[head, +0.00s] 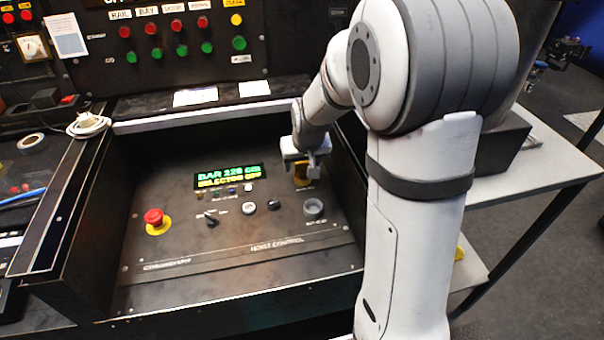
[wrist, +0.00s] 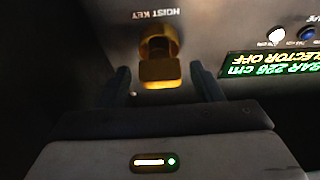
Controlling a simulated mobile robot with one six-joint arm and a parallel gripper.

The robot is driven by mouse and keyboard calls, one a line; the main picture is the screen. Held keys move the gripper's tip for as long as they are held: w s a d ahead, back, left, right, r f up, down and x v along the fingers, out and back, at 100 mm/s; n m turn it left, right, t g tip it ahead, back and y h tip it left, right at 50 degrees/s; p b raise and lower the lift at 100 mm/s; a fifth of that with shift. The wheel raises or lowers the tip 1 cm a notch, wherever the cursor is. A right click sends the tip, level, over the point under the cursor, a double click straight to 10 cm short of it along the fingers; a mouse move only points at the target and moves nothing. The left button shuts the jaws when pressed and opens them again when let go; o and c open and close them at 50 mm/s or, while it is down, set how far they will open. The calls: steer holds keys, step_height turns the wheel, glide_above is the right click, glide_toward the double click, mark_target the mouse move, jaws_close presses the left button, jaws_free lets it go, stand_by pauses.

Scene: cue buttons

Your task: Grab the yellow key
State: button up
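The yellow key (wrist: 160,72) sits upright in its place on the control panel under the label HOIST KEY in the wrist view. In the head view the key (head: 301,181) shows just below my gripper, partly hidden by it. My gripper (wrist: 160,88) is open, with one dark finger on each side of the key. I see dark gaps between the fingers and the key. My gripper also shows in the head view (head: 302,168), over the right side of the panel.
A lit display (head: 228,176) reads SELECTOR OFF on its lower line. A red emergency button (head: 154,217) is at the panel's left, and a grey round socket (head: 314,208) lies just below the key. Raised side walls border the panel.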

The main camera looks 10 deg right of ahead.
steer(key=c, duration=1)
